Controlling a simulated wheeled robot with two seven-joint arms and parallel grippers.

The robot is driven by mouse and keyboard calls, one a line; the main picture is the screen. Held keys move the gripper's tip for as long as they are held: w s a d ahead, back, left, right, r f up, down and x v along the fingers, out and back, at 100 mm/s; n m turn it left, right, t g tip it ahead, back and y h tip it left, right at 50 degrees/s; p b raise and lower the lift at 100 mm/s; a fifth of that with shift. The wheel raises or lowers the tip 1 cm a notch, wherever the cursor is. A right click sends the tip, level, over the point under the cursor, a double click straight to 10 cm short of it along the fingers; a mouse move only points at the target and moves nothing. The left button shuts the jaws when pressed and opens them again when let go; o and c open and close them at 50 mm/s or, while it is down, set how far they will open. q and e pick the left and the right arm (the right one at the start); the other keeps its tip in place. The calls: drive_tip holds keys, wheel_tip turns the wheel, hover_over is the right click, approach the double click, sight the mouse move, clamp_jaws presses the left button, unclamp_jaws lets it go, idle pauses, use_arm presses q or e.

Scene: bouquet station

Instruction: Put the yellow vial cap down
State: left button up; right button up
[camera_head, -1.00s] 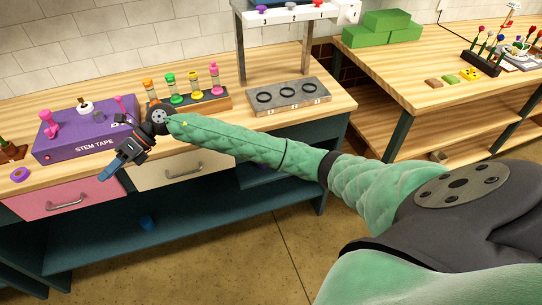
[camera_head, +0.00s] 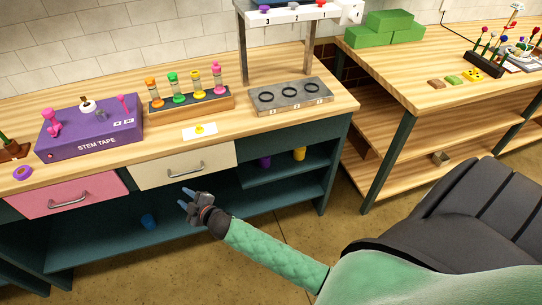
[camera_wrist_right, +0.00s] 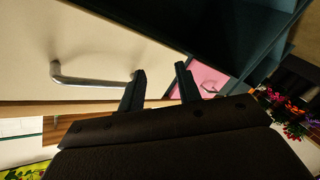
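The small yellow vial cap (camera_head: 199,128) sits on a white card (camera_head: 187,135) on the bench top, above the cream drawer. My right gripper (camera_head: 183,203) is in front of the bench, below the cream drawer's handle and well clear of the cap. In the right wrist view my right gripper (camera_wrist_right: 160,75) shows its two fingers apart with nothing between them. A wooden rack (camera_head: 222,102) behind the card holds several upright vials in orange, green, yellow and pink. My left gripper is not in view.
A purple stem tape box (camera_head: 75,142) stands left of the card. A grey block with three rings (camera_head: 318,97) is at the right, under a numbered white stand (camera_head: 290,20). The cream drawer (camera_head: 150,174) and pink drawer (camera_head: 100,192) are shut. Floor in front is open.

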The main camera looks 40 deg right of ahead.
drive_tip(key=s+d+f+m+g+h, duration=0.2)
drive_tip(key=s+d+f+m+g, duration=0.1)
drive_tip(key=s+f, duration=0.65)
drive_tip(key=s+d+f+m+g+h, duration=0.3)
drive_tip(key=s+f, duration=0.4)
drive_tip(key=f, duration=0.6)
drive_tip(key=s+d+f+m+g, duration=0.1)
drive_tip(key=s+f, duration=0.3)
drive_tip(key=s, duration=0.4)
drive_tip(key=s+f+m+g, duration=0.1)
drive_tip(key=s+f+g, duration=0.3)
drive_tip(key=s, duration=0.4)
drive_tip(key=s+d+f+m+g+y, duration=0.1)
drive_tip(key=s+f+g, duration=0.2)
drive_tip(key=s, duration=0.5)
drive_tip(key=shift+d+f+m, duration=0.35)
drive_tip(key=shift+f+m, duration=0.05)
drive_tip(key=shift+f, duration=0.2)
